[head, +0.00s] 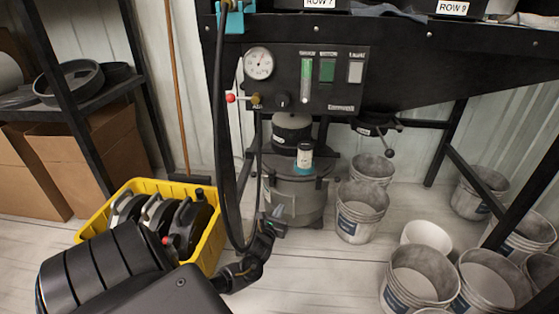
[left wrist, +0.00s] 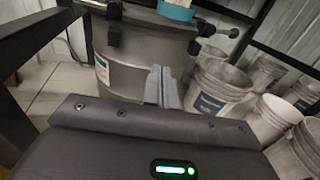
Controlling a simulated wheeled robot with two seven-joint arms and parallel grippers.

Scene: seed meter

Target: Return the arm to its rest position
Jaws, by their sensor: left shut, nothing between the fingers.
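My left arm comes in from the lower left of the head view. Its gripper (head: 277,217) is in front of the grey metal canister (head: 292,195) and looks shut and empty. In the left wrist view the two grey fingers (left wrist: 162,88) are together with nothing between them, and the canister (left wrist: 140,62) stands behind them. I cannot tell from these views whether the gripper touches the canister. My right gripper is in neither view.
A yellow crate (head: 88,222) with black round parts stands at left, partly behind my arm. Several grey buckets (head: 357,222) stand at right. The black control panel (head: 320,78) with a gauge is above the canister. A black hose (head: 224,130) hangs down near my gripper.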

